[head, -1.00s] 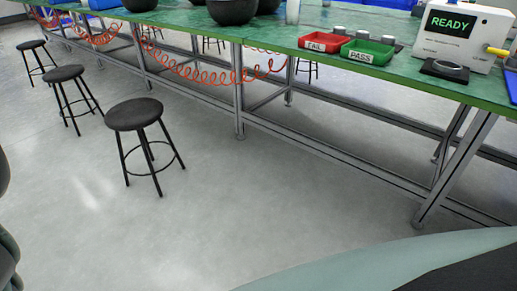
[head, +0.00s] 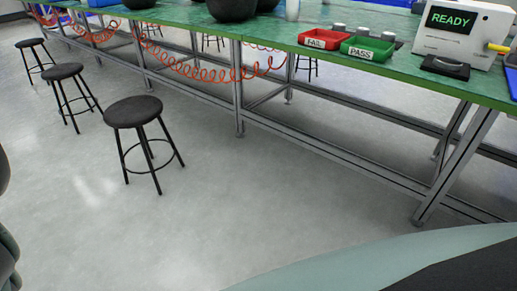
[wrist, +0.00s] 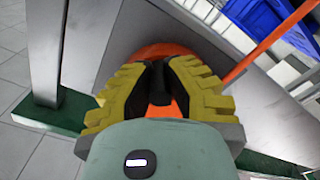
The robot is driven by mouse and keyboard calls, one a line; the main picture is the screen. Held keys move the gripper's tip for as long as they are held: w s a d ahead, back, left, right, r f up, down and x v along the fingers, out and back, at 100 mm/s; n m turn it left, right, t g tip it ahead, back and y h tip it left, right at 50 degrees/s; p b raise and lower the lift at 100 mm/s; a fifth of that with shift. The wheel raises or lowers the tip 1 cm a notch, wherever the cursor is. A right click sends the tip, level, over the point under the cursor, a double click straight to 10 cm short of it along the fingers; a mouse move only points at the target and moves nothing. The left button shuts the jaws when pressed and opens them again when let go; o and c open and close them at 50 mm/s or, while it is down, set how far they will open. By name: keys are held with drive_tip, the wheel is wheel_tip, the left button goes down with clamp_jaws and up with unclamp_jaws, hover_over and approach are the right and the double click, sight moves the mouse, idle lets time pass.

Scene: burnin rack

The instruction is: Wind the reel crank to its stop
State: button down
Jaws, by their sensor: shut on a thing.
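In the wrist view, my gripper (wrist: 160,82) has yellow ridged fingers with dark inner pads. It is shut on a dark knob (wrist: 158,88), which I take to be the crank handle, mostly hidden between the fingers. Orange parts of the reel (wrist: 160,50) show just behind and below the fingertips, against a grey panel. The fingers and the wrist housing hide most of the reel and the crank arm. The head view shows neither the reel nor my gripper.
In the wrist view, an orange hose or bar (wrist: 268,42) runs diagonally at right, near blue bins (wrist: 262,20). In the head view, stools (head: 134,112) stand before a green bench (head: 280,42) with coiled orange hoses (head: 200,70) below. The floor between is clear.

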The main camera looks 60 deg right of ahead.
drive_tip(key=shift+s+d+f+m+b, duration=0.1)
drive_tip(key=shift+s+f+m+b, duration=0.15)
drive_tip(key=shift+m, duration=0.55)
drive_tip(key=shift+s+d+f+m+b, duration=0.1)
drive_tip(key=shift+f+m, duration=0.25)
drive_tip(key=shift+m, duration=0.45)
drive_tip(key=c, duration=1.1)
unclamp_jaws()
drive_tip(key=shift+a, duration=0.15)
drive_tip(key=shift+c, duration=0.2)
drive_tip(key=shift+o, duration=1.1)
drive_tip(key=shift+s+r, duration=0.1)
drive_tip(key=shift+r, duration=0.05)
drive_tip(key=d, duration=1.2)
drive_tip(key=shift+s, duration=0.45)
drive_tip(key=shift+r, duration=0.1)
